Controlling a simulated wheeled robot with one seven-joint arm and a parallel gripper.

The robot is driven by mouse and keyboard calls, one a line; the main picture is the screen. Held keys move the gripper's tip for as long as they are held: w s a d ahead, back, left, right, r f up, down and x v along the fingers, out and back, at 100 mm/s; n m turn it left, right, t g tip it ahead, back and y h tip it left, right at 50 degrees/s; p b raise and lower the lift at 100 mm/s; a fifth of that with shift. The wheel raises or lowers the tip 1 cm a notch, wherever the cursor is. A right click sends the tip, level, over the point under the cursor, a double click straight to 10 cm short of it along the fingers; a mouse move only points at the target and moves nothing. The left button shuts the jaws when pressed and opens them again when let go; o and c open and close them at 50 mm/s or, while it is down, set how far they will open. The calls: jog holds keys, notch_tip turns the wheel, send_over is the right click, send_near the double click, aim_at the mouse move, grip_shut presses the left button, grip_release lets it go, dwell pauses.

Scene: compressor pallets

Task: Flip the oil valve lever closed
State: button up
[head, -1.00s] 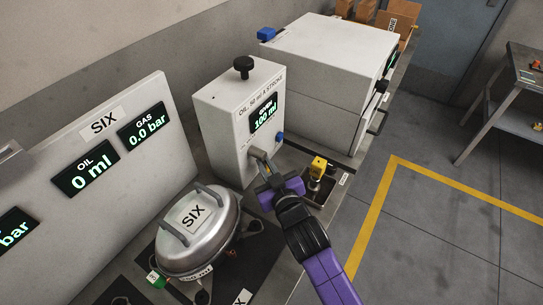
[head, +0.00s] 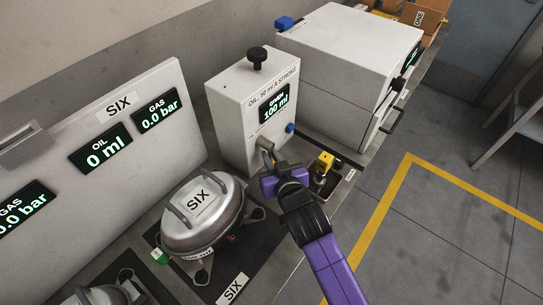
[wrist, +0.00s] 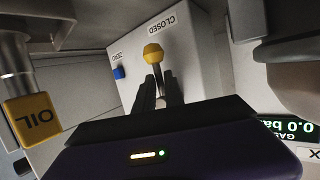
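The white oil box (head: 250,125) bears the text "OIL, 50 ml A STROKE" and its display reads 100 ml. In the wrist view, the valve lever's yellow knob (wrist: 153,53) stands in front of the white box face, below an inverted CLOSED label (wrist: 156,27). My gripper (head: 268,152) is at the lower front of the box. In the wrist view, the fingers (wrist: 160,90) flank the lever's stem just below the knob; whether they grip it is unclear. The head view hides most of the lever behind the gripper.
A yellow OIL block (wrist: 32,118) hangs close on the left in the wrist view. A yellow fitting (head: 324,161) stands right of my gripper. The lidded SIX vessel (head: 203,220) is to the left. A gauge panel (head: 170,145) reads OIL 0 ml, GAS 0.0 bar.

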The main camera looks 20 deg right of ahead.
jog(key=shift+o, duration=1.3)
jog(key=shift+s, duration=0.1)
jog(key=b+v, duration=0.1)
jog(key=v, duration=0.6)
jog(key=shift+s, duration=0.3)
jog(key=shift+r, duration=0.2)
